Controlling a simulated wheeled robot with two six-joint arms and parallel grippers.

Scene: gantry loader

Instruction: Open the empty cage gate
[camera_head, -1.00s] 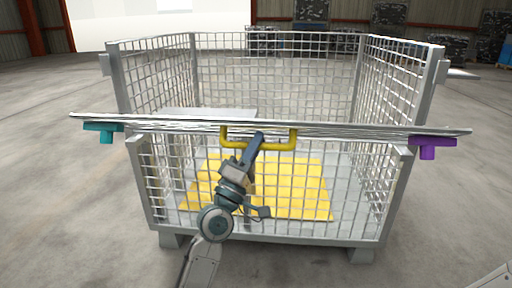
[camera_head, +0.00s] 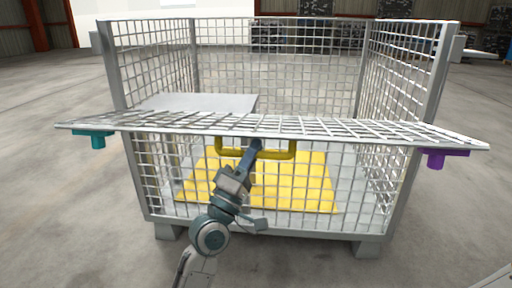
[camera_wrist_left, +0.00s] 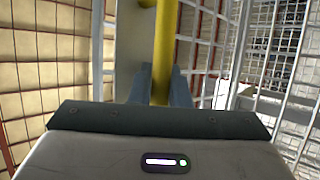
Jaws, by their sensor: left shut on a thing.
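The cage (camera_head: 262,231) is a grey wire-mesh box on the floor with its front facing me. Its gate (camera_head: 340,127) is a mesh panel across the front, tilted near flat and seen at a shallow angle. A yellow handle (camera_head: 228,153) hangs at the middle of the gate's near edge. A teal latch piece (camera_head: 96,139) is at the gate's left end and a purple one (camera_head: 446,158) at its right. My left gripper (camera_head: 256,147) is shut on the yellow handle, and its fingers also show around the yellow bar in the left wrist view (camera_wrist_left: 160,88). My right gripper is not in view.
A yellow mat (camera_head: 305,180) lies on the cage floor. A grey flat panel (camera_head: 200,102) is inside at the back left. Dark stacked bales (camera_head: 268,36) stand behind. Concrete floor around the cage is clear.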

